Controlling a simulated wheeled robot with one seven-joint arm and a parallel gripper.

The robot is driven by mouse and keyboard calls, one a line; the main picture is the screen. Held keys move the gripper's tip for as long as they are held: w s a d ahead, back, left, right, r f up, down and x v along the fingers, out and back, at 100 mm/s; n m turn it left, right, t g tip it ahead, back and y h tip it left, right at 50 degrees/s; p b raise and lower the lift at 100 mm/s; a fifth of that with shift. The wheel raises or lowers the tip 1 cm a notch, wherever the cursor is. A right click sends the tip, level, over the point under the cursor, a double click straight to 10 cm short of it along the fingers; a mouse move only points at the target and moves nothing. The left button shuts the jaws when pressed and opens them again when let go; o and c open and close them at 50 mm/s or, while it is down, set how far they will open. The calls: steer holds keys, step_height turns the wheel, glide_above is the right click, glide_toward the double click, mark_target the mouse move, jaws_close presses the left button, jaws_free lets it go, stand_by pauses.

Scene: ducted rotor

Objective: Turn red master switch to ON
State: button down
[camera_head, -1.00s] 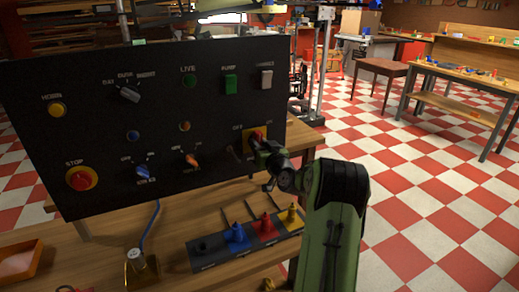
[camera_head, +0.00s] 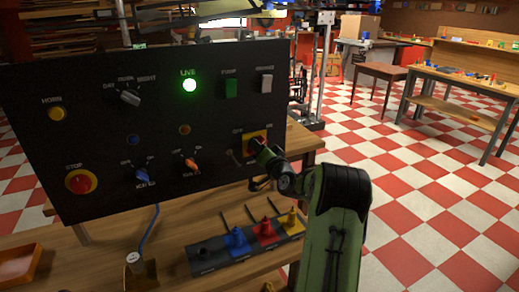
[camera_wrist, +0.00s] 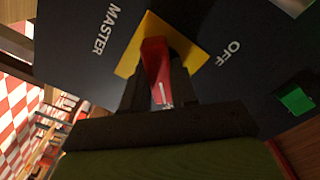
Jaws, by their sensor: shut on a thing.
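The red master switch (camera_wrist: 156,70) sits on a yellow square plate (camera_wrist: 190,47) on the black panel. In the wrist view its red handle is between the jaws of my gripper (camera_wrist: 158,88), which is shut on it. The "MASTER" and "OFF" labels show beside the plate; the ON label is hidden. In the head view the yellow plate (camera_head: 263,136) is at the panel's lower right, with my gripper (camera_head: 258,146) in front and covering most of the switch. The green LIVE lamp (camera_head: 189,85) is lit.
The black panel (camera_head: 85,125) also carries a red stop button (camera_head: 81,181), a yellow horn button (camera_head: 56,114), knobs and rocker switches. Below it, a rack (camera_head: 213,262) with coloured pieces and an orange tray (camera_head: 22,262) rest on the wooden bench. The checkered floor at right is open.

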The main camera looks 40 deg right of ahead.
steer(key=shift+r, duration=0.15)
steer(key=c, duration=0.9)
jaws_free()
steer(key=b+v, duration=0.3)
steer(key=v, duration=1.2)
steer(key=shift+s+a, duration=0.15)
steer(key=shift+s, duration=0.2)
